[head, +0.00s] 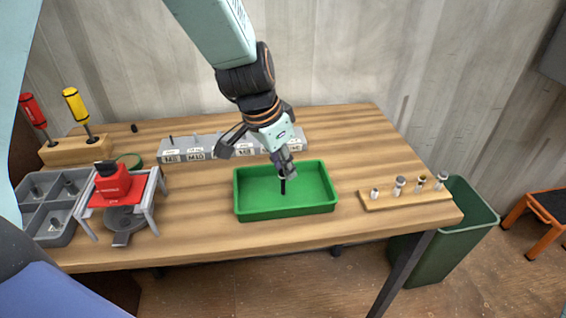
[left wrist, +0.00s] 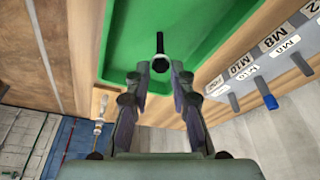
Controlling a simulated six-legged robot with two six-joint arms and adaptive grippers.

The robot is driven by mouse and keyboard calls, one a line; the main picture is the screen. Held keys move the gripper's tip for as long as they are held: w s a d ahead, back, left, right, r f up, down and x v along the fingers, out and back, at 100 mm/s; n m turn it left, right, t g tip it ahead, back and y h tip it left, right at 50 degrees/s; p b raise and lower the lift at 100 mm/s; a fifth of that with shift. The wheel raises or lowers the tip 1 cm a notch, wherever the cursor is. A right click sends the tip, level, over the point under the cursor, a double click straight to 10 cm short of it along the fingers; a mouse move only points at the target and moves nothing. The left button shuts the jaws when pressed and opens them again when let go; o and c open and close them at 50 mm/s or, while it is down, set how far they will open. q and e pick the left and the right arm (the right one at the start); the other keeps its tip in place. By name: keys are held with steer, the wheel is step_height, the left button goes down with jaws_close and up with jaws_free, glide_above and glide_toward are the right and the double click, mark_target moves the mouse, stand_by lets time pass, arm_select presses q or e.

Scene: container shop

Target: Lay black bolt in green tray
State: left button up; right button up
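The green tray (head: 285,211) stands at the front middle of the wooden table. It also shows in the left wrist view (left wrist: 118,45). My left gripper (head: 285,172) reaches down over the tray from above. Its fingertips (left wrist: 160,68) are closed in on the black bolt (left wrist: 160,50), one on each side of its upper end. In the head view the black bolt (head: 283,187) points down, roughly upright, within the tray's outline. Whether its lower end touches the tray floor I cannot tell. My right gripper is not in view.
Behind the tray is a grey labelled rack (head: 205,149). To the left stand a red device on a stand (head: 112,184), a grey divided bin (head: 48,232) and screwdrivers (head: 76,105).

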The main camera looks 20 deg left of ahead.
arm_select(q)
steer(key=shift+o, duration=1.3)
steer(key=shift+r, duration=0.1)
steer(key=p+v, duration=0.3)
steer(key=v, duration=0.9)
steer(key=shift+a, duration=0.2)
